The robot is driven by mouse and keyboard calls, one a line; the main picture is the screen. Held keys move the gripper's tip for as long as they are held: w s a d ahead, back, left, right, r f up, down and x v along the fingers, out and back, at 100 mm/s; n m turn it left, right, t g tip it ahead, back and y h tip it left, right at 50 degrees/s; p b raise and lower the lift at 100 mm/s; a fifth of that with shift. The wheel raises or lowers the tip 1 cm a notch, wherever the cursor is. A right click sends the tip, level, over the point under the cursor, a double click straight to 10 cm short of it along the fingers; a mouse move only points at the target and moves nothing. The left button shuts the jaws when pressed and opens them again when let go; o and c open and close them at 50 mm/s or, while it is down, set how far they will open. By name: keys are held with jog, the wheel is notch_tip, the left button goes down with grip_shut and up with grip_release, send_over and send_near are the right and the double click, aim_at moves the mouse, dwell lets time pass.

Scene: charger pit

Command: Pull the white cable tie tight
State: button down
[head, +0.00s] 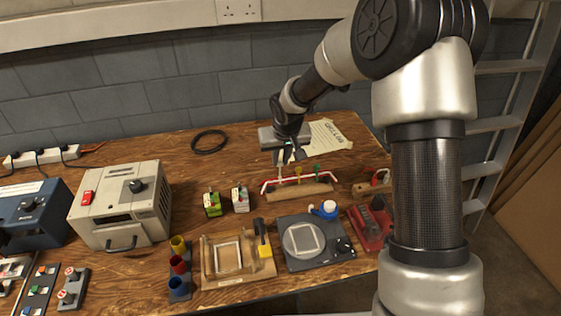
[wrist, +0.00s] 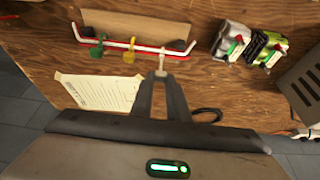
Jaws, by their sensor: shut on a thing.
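The white cable tie (wrist: 162,60) stands on a red and white cable bundle (wrist: 118,43) in the wrist view. My gripper (wrist: 161,76) is shut on the tie's tail, with its fingertips close to the bundle. In the head view my gripper (head: 282,163) is above the left part of the bundle. I cannot tell how tight the white tie's loop is.
The bundle lies along a wooden block (head: 290,195). A clear-topped tray (head: 226,258) and a grey scale-like device (head: 300,240) are in front.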

jog(key=shift+r, duration=0.3)
jog(key=c, duration=1.7)
grip_release()
jog(key=shift+r, duration=0.15)
jog(key=p+v, duration=0.2)
jog(key=v, duration=1.5)
jog(key=shift+s+p, duration=0.1)
jog(key=shift+p, duration=0.2)
